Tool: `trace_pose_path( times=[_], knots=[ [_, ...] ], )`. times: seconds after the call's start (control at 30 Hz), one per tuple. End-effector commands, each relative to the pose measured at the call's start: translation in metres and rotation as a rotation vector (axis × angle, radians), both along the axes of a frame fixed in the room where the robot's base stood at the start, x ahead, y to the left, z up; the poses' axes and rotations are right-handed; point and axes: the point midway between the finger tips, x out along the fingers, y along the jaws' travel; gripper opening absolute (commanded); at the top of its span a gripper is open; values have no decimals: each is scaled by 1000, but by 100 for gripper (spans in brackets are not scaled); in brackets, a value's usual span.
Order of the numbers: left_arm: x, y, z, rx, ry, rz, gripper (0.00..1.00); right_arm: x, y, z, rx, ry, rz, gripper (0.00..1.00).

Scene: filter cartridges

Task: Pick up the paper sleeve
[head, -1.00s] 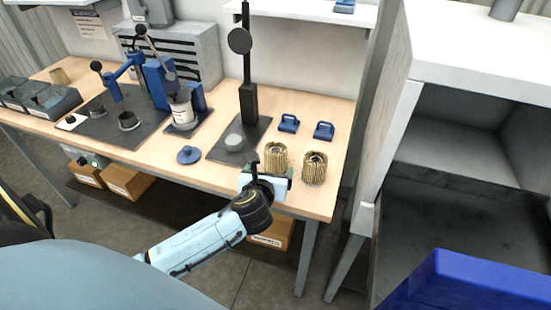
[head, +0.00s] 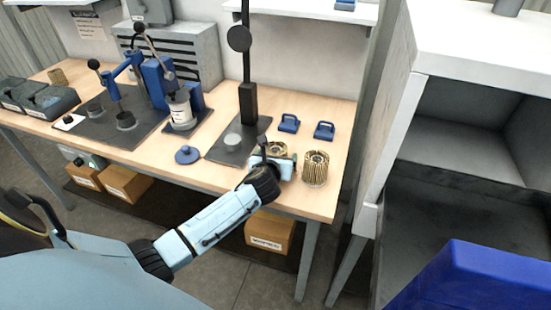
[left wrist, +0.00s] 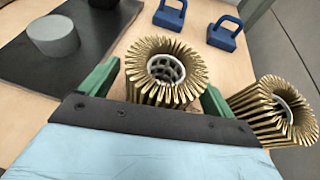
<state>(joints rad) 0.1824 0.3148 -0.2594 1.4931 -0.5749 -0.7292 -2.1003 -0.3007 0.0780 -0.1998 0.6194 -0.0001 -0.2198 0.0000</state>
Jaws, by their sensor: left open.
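Two pleated paper sleeves stand upright on the wooden bench. The left sleeve (head: 277,148) is mostly hidden behind my left gripper (head: 273,160) in the head view. In the left wrist view the same sleeve (left wrist: 165,70) stands between the green fingers of my left gripper (left wrist: 158,92), with an inner cage showing in its middle. The fingers are open, one on each side, and I cannot tell if either touches it. The second sleeve (head: 315,168) stands to the right, and it also shows in the left wrist view (left wrist: 275,110). My right gripper is not in view.
Two blue handled parts (head: 289,123) (head: 324,130) lie behind the sleeves. A black stand's base plate (head: 222,152) with a grey disc is to the left. A blue round lid (head: 188,155) lies further left. A blue press (head: 157,82) stands beyond.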

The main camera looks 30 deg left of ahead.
Motion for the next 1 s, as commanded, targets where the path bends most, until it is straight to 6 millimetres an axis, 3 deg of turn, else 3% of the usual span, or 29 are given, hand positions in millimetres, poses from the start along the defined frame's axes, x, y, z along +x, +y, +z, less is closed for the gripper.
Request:
trace_pose_path(
  times=[0.1, 0.47, 0.77, 1.0],
  knots=[
    [0, 0, 1, 0, 0, 0, 87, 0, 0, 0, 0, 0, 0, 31],
    [0, 0, 1, 0, 0, 0, 40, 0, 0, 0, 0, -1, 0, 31],
    [0, 0, 8, 2, -3, -1, 40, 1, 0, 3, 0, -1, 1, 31],
    [1, 0, 56, 3, -6, -1, 40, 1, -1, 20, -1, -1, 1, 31]
  ],
)
